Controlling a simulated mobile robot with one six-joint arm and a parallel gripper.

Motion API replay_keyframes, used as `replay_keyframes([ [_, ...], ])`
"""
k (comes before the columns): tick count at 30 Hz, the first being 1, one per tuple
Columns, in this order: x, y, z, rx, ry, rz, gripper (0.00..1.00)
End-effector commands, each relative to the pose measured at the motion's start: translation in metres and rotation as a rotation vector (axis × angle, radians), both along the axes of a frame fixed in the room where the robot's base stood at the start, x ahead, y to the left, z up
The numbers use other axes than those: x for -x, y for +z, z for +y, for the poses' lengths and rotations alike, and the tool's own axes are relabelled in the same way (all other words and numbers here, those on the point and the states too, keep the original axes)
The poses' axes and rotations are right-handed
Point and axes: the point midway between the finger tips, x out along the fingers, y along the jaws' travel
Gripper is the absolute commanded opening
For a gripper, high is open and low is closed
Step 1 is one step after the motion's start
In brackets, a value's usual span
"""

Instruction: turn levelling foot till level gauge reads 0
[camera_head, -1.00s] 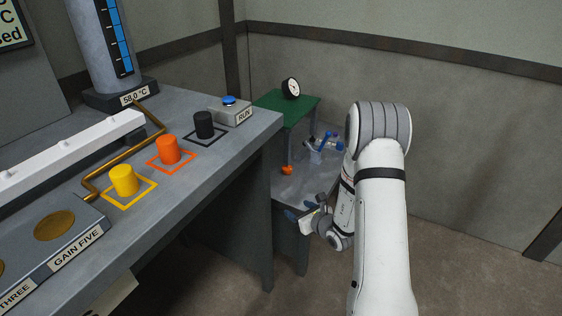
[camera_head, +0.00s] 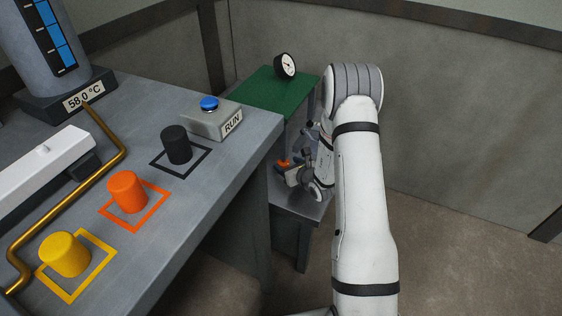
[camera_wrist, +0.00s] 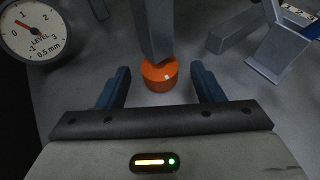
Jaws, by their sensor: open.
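The levelling foot is an orange knob under a grey leg; it shows in the wrist view (camera_wrist: 160,76) and small in the head view (camera_head: 284,163). My gripper (camera_wrist: 162,82) is open, its blue-grey fingers left and right of the foot, with a gap on each side. In the head view my gripper (camera_head: 291,177) is small and partly hidden by my arm. The level gauge (camera_wrist: 41,30) is a white dial with a black rim; its red needle appears between 0 and 1. A similar dial (camera_head: 286,66) stands on the green tabletop.
The green tabletop (camera_head: 270,92) sits above the grey lower surface (camera_head: 300,208). Grey bracket-like parts (camera_wrist: 278,52) stand right of the foot. The large grey bench (camera_head: 225,165), with a RUN box (camera_head: 213,118) and coloured knobs, is on the left. Floor at right is clear.

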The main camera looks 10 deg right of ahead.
Motion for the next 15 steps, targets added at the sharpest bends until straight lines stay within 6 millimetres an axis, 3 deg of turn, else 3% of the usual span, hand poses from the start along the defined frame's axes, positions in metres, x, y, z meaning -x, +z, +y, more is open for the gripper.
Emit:
replay_keyframes([
  [6,-0.025,-0.012,0.010,0.000,0.002,-0.001,0.61],
  [15,-0.032,-0.014,0.013,-0.001,0.002,0.000,0.61],
])
